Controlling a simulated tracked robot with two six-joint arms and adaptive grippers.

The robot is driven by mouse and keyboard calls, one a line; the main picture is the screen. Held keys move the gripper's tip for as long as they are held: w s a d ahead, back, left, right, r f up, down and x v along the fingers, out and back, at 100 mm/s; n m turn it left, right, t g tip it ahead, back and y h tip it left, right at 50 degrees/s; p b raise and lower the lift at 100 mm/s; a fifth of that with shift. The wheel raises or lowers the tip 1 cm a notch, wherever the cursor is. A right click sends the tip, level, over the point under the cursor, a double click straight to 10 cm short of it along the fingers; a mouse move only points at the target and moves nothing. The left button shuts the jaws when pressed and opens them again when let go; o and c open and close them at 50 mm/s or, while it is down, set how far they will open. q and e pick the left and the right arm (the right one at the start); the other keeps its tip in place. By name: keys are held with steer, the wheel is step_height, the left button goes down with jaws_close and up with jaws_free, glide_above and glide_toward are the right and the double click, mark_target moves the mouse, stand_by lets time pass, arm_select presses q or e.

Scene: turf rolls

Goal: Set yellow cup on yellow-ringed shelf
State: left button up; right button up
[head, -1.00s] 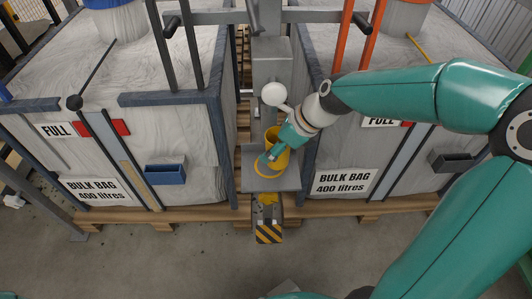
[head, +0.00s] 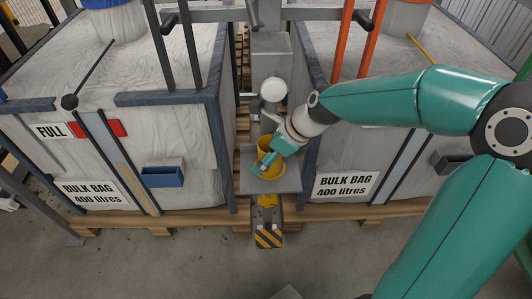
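The yellow cup (head: 264,147) is at the grey shelf (head: 287,185) between the two bulk bag stands. My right gripper (head: 266,163) reaches in from the right and appears shut on the cup, covering part of it. The yellow ring is mostly hidden by the cup and gripper; yellow shows around the cup's lower part. I cannot tell whether the cup's base touches the shelf. My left gripper is not in view.
A bulk bag stand with a blue tray (head: 162,177) is at the left, and one with a black tray (head: 455,163) is at the right. A white round part (head: 273,90) is just above the shelf. A striped block (head: 269,236) lies below it.

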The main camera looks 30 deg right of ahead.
steer(key=shift+r, duration=0.15)
steer(key=shift+s+d+r+p, duration=0.1)
steer(key=shift+d+r+p, duration=0.05)
steer(key=shift+r+p, duration=0.15)
steer(key=shift+p+v, duration=0.75)
steer(key=shift+v, duration=0.45)
steer(key=s+d, duration=0.7)
steer(key=s, duration=0.2)
steer(key=shift+s+f, duration=0.15)
steer(key=shift+s, duration=0.2)
